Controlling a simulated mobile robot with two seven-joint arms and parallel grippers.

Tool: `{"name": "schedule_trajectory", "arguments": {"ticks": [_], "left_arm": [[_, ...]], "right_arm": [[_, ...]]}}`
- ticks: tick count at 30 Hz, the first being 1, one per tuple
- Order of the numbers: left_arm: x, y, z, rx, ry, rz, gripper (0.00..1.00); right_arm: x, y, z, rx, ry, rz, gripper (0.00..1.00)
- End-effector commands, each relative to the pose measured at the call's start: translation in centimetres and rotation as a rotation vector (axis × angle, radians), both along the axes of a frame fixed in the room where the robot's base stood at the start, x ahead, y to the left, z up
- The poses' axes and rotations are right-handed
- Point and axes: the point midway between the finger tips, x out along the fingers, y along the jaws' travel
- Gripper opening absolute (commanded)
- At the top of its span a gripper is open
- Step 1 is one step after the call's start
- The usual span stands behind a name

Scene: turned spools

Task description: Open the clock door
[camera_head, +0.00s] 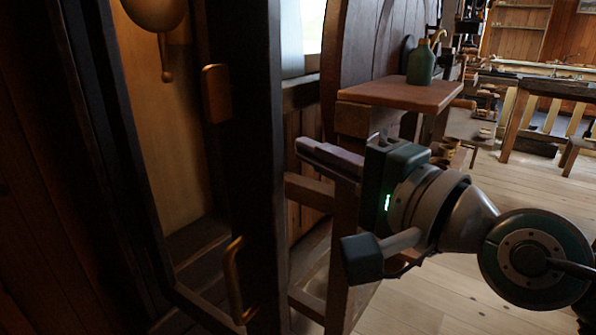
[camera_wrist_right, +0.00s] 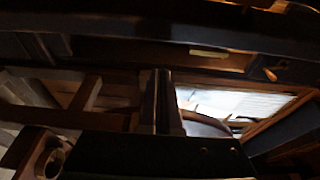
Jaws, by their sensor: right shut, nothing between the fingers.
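The tall clock's dark wooden door frame (camera_head: 250,150) stands at the left of the head view. A curved brass handle (camera_head: 234,282) is low on it. My right gripper (camera_head: 303,148) is shut and empty, right of the frame and above the handle, apart from the handle. Its closed fingers also show in the wrist view (camera_wrist_right: 160,85). My left gripper is not in view.
A small wooden stand (camera_head: 400,92) with a green bottle (camera_head: 421,64) is behind my right gripper. A large round wooden object (camera_head: 352,50) stands behind the clock. A workbench (camera_head: 540,85) is at the far right. Plank floor (camera_head: 410,310) is open at the lower right.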

Motion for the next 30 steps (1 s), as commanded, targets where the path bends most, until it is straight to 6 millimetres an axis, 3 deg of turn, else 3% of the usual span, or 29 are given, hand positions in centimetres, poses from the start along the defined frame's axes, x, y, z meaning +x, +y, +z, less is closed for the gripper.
{"name": "schedule_trajectory", "arguments": {"ticks": [3,9,23,30], "left_arm": [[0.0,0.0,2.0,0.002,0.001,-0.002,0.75],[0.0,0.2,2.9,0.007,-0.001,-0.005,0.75],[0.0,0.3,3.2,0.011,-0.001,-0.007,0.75],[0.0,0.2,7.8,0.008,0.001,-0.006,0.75]], "right_arm": [[-1.8,0.9,0.4,0.003,0.007,0.002,0.0],[-3.2,1.8,0.2,0.003,0.005,0.001,0.0],[-3.7,2.1,0.1,0.004,0.003,-0.004,0.0],[-6.4,4.0,0.9,0.013,0.01,-0.091,0.0]]}}
